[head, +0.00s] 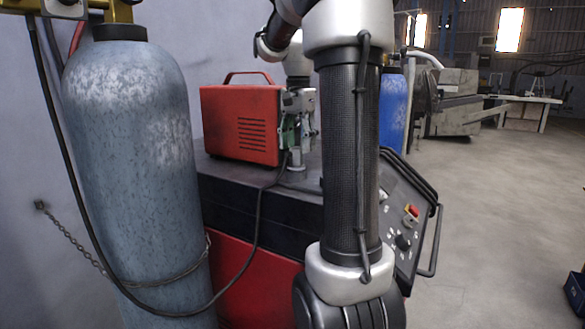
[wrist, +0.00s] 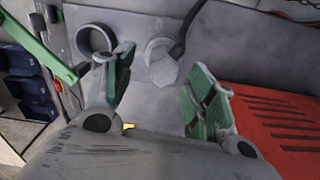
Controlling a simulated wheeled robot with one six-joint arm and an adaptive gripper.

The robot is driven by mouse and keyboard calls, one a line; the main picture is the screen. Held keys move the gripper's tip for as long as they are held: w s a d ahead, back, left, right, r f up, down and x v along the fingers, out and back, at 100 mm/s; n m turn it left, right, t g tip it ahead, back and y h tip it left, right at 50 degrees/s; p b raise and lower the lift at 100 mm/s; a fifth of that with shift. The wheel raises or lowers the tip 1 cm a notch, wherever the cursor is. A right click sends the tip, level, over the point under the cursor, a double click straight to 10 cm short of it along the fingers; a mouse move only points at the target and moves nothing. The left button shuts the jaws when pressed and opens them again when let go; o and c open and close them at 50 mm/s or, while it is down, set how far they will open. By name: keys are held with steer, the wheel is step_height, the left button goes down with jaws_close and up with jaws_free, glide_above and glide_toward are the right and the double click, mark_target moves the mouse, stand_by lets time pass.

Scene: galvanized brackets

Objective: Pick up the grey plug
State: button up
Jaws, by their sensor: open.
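The grey plug (wrist: 162,66) is a light grey, faceted piece with a dark cable leaving its top in the wrist view. It is on a grey surface, beyond my fingertips and between them in the picture. My gripper (wrist: 160,72) is open, with green pads on both fingers and nothing between them that I can see touching. In the head view my gripper (head: 292,130) points down close to the right side of the red box. There the plug is hard to make out among the fingers, but a dark cable runs down from that spot.
The red box (head: 240,125) with a handle and vents stands on a dark-topped cabinet (head: 262,205), close beside my gripper. A grey ring (wrist: 95,39) lies left of the plug. A gas cylinder (head: 135,150) stands at left. Open floor (head: 490,220) is at right.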

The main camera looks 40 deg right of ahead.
mark_target(295, 163)
steer(key=f, duration=0.4)
steer(key=shift+w+a+f, duration=0.1)
steer(key=shift+a+f, duration=0.05)
steer(key=shift+a, duration=0.1)
jaws_close()
